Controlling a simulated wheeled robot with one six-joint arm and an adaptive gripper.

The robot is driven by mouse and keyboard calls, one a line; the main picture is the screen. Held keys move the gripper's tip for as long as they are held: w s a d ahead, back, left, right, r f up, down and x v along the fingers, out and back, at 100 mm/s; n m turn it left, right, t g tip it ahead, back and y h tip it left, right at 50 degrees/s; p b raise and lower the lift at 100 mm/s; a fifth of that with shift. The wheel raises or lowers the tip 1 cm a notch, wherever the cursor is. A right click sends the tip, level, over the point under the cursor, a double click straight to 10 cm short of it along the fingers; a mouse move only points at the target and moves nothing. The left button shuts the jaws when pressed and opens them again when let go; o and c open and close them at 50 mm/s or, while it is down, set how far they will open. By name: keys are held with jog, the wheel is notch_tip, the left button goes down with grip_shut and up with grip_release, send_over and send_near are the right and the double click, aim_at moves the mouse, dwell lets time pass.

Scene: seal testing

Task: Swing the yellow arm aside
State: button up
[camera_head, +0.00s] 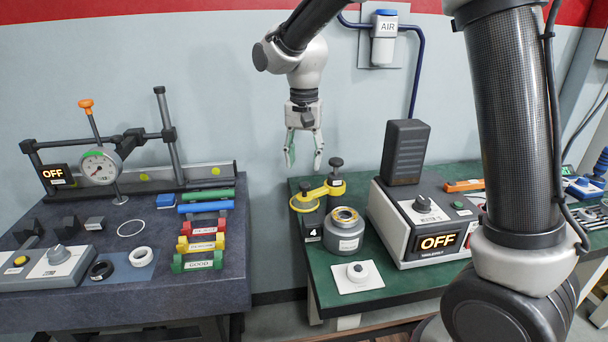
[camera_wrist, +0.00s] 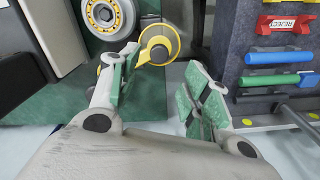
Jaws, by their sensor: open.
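The yellow arm (camera_head: 317,195) is a short yellow bar on the green table at the right. It has a ring at its left end, and its right end is at a black-knobbed post (camera_head: 336,170). It stands behind and left of a grey round pot (camera_head: 344,230). In the wrist view the yellow arm (camera_wrist: 158,44) shows just beyond my fingertips, partly hidden by the left finger. My gripper (camera_head: 304,162) is open and empty, pointing down above and behind the yellow arm, apart from it. Its green-padded fingers also show in the wrist view (camera_wrist: 158,90).
A tester box reading OFF (camera_head: 428,225) stands right of the pot. A white plate with a knob (camera_head: 357,275) lies in front. The dark table (camera_head: 180,300) at the left holds a dial gauge (camera_head: 100,166) and coloured bars. A gap separates the tables.

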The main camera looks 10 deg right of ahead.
notch_tip(320, 180, up, 5)
jog(key=shift+r, duration=0.1)
dwell(0.4)
jog(key=s+d+r+n+t, duration=0.2)
jog(key=s+d+n+t, duration=0.2)
jog(key=s+d, duration=2)
jog(key=shift+s+r, duration=0.35)
jog(key=shift+s, duration=0.55)
